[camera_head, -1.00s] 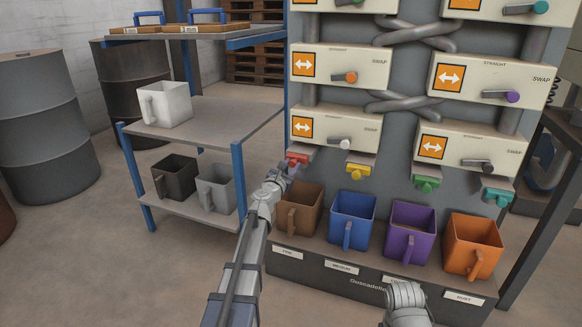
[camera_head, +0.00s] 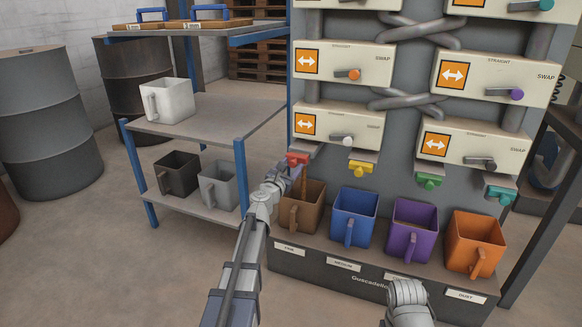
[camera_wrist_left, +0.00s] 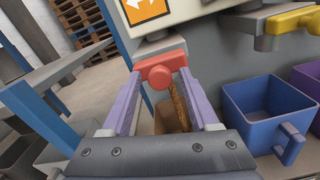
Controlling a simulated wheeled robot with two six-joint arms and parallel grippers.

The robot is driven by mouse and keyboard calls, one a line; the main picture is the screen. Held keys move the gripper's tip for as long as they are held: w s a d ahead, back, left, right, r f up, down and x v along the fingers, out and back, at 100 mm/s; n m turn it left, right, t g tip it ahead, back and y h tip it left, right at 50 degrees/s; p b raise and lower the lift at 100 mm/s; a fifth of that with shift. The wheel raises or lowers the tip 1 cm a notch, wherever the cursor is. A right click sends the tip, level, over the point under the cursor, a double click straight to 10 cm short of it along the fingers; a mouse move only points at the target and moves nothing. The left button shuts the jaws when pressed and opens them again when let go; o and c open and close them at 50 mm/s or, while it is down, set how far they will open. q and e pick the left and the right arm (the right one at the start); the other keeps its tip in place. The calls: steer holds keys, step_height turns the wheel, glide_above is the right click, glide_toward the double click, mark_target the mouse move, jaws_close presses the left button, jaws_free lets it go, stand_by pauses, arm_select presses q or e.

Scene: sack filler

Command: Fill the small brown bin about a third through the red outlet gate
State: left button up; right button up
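The red outlet gate (camera_head: 297,159) is on the machine's front, above the small brown bin (camera_head: 302,214). A brown stream (camera_head: 304,183) falls from the gate into the bin; the wrist view also shows this stream (camera_wrist_left: 180,104). The fill level is hidden. My left gripper (camera_head: 287,170) is at the gate. In the left wrist view, its two fingers (camera_wrist_left: 160,88) stand apart, with tips at either side of the red handle (camera_wrist_left: 161,68). I cannot tell if they clamp it. Only a grey link of my right arm shows; its gripper is out of view.
Blue (camera_head: 353,217), purple (camera_head: 411,231) and orange (camera_head: 474,245) bins stand right of the brown one on a dark ledge. Yellow (camera_head: 361,168) and green gates hang above. A shelf (camera_head: 225,125) with white, black and grey bins stands left.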

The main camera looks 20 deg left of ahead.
arm_select(q)
steer(key=shift+o, duration=0.2)
steer(key=shift+s, duration=0.1)
glide_toward(292, 165)
steer(key=shift+w, duration=0.6)
steer(key=shift+c, duration=0.3)
jaws_close()
steer(key=shift+w, duration=0.1)
stand_by(0.8)
steer(key=shift+w+a, duration=0.1)
steer(key=shift+w, duration=1.45)
